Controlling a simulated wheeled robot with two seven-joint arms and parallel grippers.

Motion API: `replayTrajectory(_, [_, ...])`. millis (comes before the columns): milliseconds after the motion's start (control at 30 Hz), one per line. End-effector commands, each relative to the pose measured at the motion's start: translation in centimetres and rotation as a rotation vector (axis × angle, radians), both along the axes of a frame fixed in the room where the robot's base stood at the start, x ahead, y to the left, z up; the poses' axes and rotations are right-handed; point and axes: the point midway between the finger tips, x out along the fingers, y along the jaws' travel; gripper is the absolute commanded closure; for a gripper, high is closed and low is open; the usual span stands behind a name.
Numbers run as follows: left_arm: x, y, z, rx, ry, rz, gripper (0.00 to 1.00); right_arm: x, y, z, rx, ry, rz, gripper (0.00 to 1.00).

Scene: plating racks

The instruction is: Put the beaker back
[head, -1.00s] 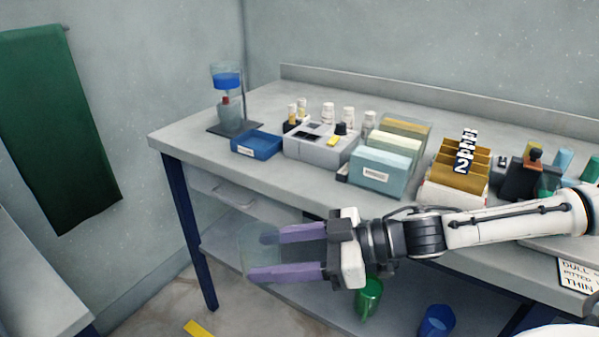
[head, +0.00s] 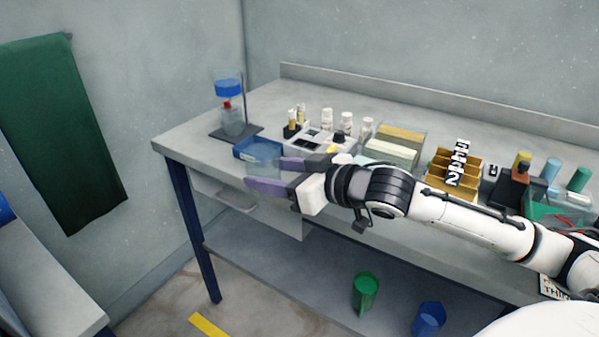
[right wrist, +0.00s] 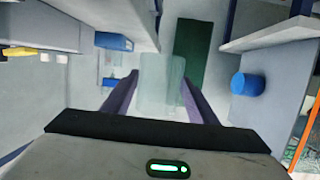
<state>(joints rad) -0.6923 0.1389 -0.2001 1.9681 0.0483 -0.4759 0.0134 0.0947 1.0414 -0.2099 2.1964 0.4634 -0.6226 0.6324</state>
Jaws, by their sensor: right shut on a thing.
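A clear, faintly tinted beaker (right wrist: 162,88) is between the two purple fingers of my right gripper (right wrist: 160,92) in the right wrist view. In the head view my right gripper (head: 264,172) is at the front left edge of the bench (head: 180,146). There the see-through beaker (head: 264,157) is hard to make out, and overlaps a shallow blue tray (head: 240,152). I cannot tell whether the beaker touches the tray or bench. My left gripper is not in view.
A stand with a clear flask (head: 233,122) and blue-topped vessel (head: 229,88) is behind the tray. Green (head: 366,292) and blue (head: 428,318) cups are on the lower shelf.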

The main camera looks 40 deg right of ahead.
Motion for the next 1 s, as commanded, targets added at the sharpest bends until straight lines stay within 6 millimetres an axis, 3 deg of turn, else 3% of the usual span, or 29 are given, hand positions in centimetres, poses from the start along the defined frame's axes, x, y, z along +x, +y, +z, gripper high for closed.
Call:
replayTrajectory(33, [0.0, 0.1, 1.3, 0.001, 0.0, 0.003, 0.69, 0.8, -0.8, 2.2, 0.016, -0.007, -0.068, 0.73])
replayTrajectory(200, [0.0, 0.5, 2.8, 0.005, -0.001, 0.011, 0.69, 2.3, -4.6, 5.0, 0.014, -0.002, -0.308, 0.73])
replayTrajectory(467, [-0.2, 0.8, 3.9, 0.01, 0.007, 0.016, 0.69, 2.3, -8.1, 6.0, 0.004, 0.005, -0.549, 0.73])
replayTrajectory(567, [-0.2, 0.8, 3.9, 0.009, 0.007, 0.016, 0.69, 2.1, -8.6, 5.5, -0.001, 0.005, -0.585, 0.73])
replayTrajectory(833, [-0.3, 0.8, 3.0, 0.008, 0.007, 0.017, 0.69, 2.0, -8.7, 0.7, -0.006, 0.006, -0.595, 0.73])
replayTrajectory(1000, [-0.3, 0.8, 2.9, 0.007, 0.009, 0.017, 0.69, 2.0, -8.7, -0.6, -0.005, 0.002, -0.594, 0.73])
